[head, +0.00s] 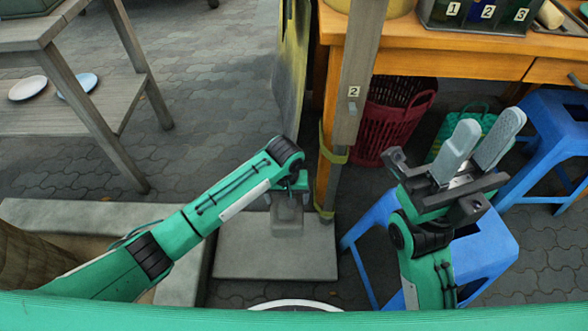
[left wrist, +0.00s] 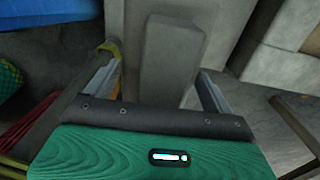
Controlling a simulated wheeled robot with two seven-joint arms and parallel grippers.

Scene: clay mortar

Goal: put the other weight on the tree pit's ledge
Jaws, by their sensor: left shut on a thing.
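A grey block-shaped weight (head: 287,219) hangs below my left gripper (head: 289,184) in the head view, over or on a flat concrete slab (head: 248,262); I cannot tell whether it touches. My left gripper is shut on it. In the left wrist view the weight (left wrist: 170,58) stands between the two fingers of the left gripper (left wrist: 160,92). The tree pit's ledge (head: 85,216) is a pale stone curb at the left of the head view, partly behind my left arm. My right gripper (head: 486,127) is open and empty at the right, fingers pointing up.
A wooden post (head: 352,100) tagged 2 stands behind the slab, close to my left gripper. A tree trunk (head: 25,262) rises inside the pit. A red basket (head: 388,120) and an orange table (head: 455,62) stand behind.

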